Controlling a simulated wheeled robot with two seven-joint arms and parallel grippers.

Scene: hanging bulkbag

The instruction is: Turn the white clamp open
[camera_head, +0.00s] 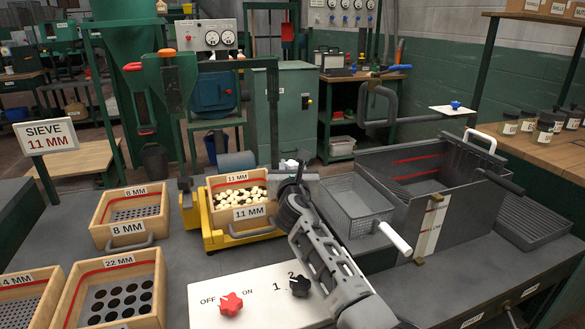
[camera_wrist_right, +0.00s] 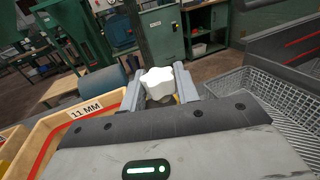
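The white clamp is a lobed white knob (camera_wrist_right: 158,83), seen large in the right wrist view. In the head view only a bit of white (camera_head: 290,163) shows at the right rear of the yellow sieve stand, mostly behind my gripper. My right gripper (camera_head: 292,182) is there, its arm reaching up from the lower right. In the right wrist view its two fingers (camera_wrist_right: 160,88) stand apart on either side of the knob. I cannot tell whether they press on it. My left gripper is not in view.
The 11 MM sieve box (camera_head: 237,195), holding pale balls, sits on the yellow stand (camera_head: 211,238) just left of the gripper. A wire basket (camera_head: 351,205) with a white handle is close on the right, beside a grey bin (camera_head: 440,210). A switch panel (camera_head: 257,303) is in front.

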